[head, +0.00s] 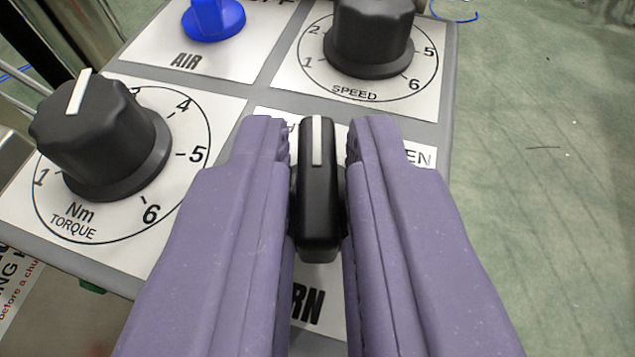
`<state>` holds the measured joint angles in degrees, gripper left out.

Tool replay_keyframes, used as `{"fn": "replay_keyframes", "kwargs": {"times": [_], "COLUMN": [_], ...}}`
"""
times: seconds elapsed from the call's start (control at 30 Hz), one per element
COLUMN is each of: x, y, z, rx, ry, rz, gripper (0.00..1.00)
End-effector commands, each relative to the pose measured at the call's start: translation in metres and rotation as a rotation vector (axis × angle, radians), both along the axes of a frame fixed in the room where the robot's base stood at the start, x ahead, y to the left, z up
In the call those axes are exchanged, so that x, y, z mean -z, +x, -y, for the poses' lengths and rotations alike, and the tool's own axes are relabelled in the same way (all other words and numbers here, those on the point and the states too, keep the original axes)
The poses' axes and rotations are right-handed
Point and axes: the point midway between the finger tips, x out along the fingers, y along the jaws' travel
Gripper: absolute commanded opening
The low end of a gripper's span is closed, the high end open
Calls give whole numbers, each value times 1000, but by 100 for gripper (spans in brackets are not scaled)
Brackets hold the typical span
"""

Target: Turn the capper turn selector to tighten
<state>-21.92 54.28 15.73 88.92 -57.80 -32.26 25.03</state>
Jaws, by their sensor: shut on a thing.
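The turn selector (318,190) is a black bar-shaped knob with a white line on top, at the middle of the head view. Its white line points straight up in the picture, between the two label ends. My gripper (317,150) has two purple fingers, one on each side of the knob, and is shut on it. The label behind it is partly hidden by the fingers; the letters "EN" show at right and "RN" shows below. The knob's base is mostly hidden.
A black torque knob (103,137) stands at left on the grey panel (240,95). A black speed knob (369,37) is above right, and a blue air knob (213,18) is at the top left. Greenish floor (540,180) lies open at right.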

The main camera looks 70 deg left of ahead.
Motion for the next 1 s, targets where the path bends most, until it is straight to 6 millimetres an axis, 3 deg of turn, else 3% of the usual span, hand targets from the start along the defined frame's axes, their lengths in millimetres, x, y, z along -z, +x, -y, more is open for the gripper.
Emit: {"fn": "replay_keyframes", "kwargs": {"times": [0.03,0.4,1.0], "x": [-11,-4,1], "y": [3,4,4], "z": [1,0,0], "rx": [-28,-213,-254], "ry": [4,1,0], "rz": [-2,4,2], "gripper": [0,0,0]}}
